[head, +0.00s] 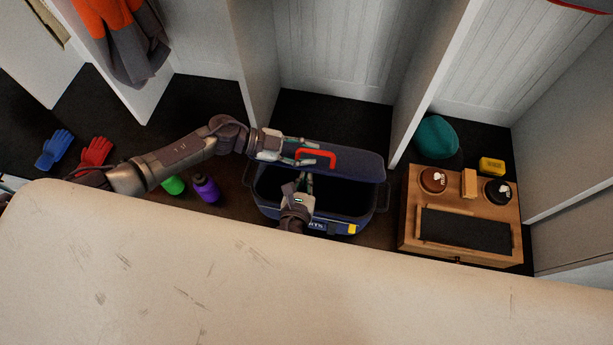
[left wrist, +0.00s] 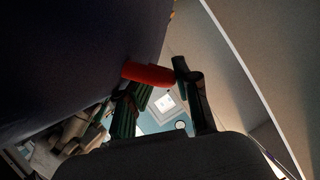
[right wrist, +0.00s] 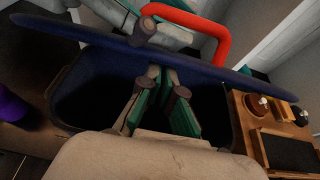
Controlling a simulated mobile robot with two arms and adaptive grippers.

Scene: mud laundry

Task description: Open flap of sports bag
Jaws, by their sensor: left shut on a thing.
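The dark blue sports bag (head: 262,190) stands on the dark floor. Its flap (head: 362,165) is raised at the back, and the dark inside shows below it. A red handle (head: 331,158) sits on the flap. My left gripper (head: 309,155) is shut on the red handle, which also shows between its fingers in the left wrist view (left wrist: 148,74). My right gripper (head: 302,181) is over the bag's opening, below the flap. In the right wrist view its fingertips (right wrist: 161,73) are close together near the flap's edge; whether they are fully shut is unclear. I see nothing between them.
A wooden box (head: 409,225) with round tins and a brush stands right of the bag. A teal cap (head: 437,137) and a yellow block (head: 492,165) lie behind it. Purple (head: 207,190) and green (head: 174,185) bottles stand left. White partitions rise behind; a beige surface (head: 250,290) fills the foreground.

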